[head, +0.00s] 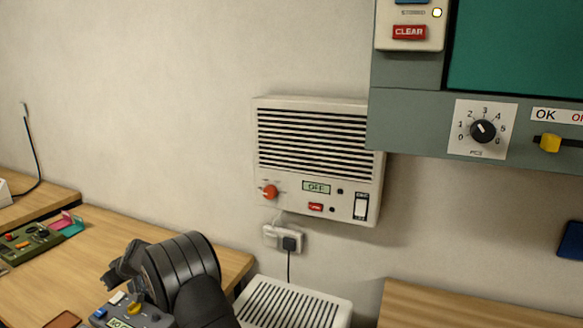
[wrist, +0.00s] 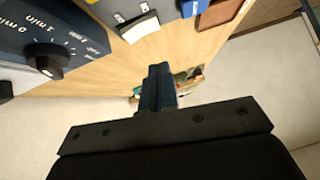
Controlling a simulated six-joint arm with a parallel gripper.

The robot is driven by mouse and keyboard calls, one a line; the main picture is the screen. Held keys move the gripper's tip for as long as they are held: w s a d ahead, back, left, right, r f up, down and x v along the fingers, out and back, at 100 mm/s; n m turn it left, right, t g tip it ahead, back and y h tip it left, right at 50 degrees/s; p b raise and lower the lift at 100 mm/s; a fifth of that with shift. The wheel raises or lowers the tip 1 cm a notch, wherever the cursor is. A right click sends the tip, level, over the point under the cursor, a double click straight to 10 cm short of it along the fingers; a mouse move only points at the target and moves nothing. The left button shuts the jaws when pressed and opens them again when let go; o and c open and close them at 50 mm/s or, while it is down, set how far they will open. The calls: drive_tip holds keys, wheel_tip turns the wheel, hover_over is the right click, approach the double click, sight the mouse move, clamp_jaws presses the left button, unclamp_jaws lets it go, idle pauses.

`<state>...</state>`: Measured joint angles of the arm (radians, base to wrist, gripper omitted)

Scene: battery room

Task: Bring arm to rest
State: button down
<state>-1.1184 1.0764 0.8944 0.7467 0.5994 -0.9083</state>
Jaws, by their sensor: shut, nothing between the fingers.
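In the wrist view, my gripper (wrist: 158,80) is shut, its dark fingers pressed together with nothing between them. Below the fingertips, the wrist view shows the wooden desk edge and some small coloured things, partly hidden by the fingers. In the head view, my black arm (head: 183,275) shows at the lower left, bent low above the wooden desk (head: 60,275). The fingertips cannot be made out clearly there.
A grey control box (head: 135,313) stands on the desk close to my arm. A green panel (head: 25,243) lies farther left. A wall unit (head: 315,160) reads OFF, with a socket (head: 283,238) below it. A blue dial box (wrist: 50,45) shows in the wrist view.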

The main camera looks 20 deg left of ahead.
drive_tip(key=shift+s+a+r, duration=0.1)
drive_tip(key=shift+a+r, duration=0.05)
drive_tip(key=shift+d+r, duration=0.4)
drive_tip(key=shift+d, duration=0.15)
